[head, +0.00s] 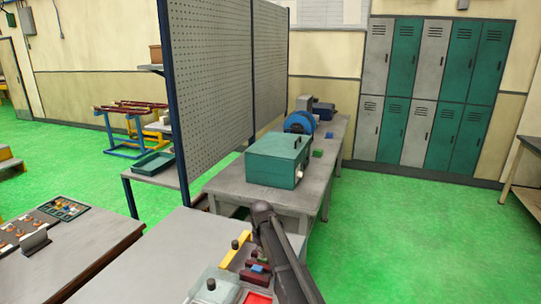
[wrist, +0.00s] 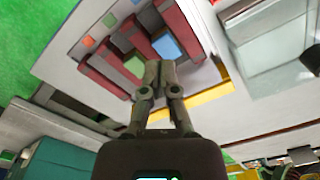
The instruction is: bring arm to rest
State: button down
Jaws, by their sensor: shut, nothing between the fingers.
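My gripper (wrist: 160,72) shows in the wrist view with its two fingers together, shut and empty. In that view it is in front of a tray with dark red bars (wrist: 181,28), a blue block (wrist: 167,46) and a green block (wrist: 135,66). I cannot tell the gap between the fingertips and these parts. In the head view my dark arm (head: 280,255) reaches up from the bottom edge, over the right side of the near bench. The fingers cannot be made out there.
A teal box (head: 276,160) and a blue round machine (head: 300,122) stand on the bench behind. A grey perforated panel (head: 215,80) rises at left. A yellow bar (head: 235,250) is beside the arm. Green floor (head: 400,220) is clear at right, before the lockers (head: 430,90).

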jog(key=s+d+m, duration=0.7)
jog(key=s+d, duration=1.3)
jog(key=s, duration=0.4)
jog(key=shift+s+d, duration=0.2)
jog(key=shift+d, duration=0.1)
